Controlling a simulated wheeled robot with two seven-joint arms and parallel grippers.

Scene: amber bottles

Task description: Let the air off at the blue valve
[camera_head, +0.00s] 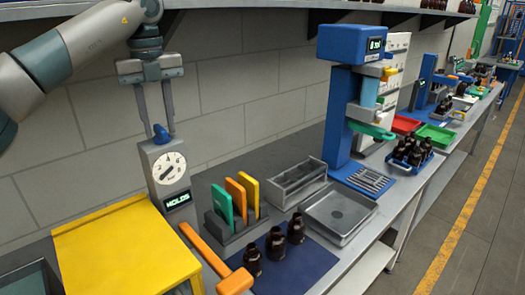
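The blue valve (160,134) is a small knob on top of a grey post with a round white dial (169,168) and a display reading "MOLDS" (178,200). My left gripper (158,134) comes down from above, with its two long fingers apart. The fingertips are at the valve's height, one on each side of it in the picture. A gap shows between the valve and the fingers; I cannot tell how they line up in depth. My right gripper is not in view.
A yellow box (125,250) stands left of the post. An orange-handled hammer (210,255), a rack of coloured plates (235,205) and brown bottles (275,245) are to the right. A blue press (342,110) stands farther back. A shelf (300,5) runs overhead.

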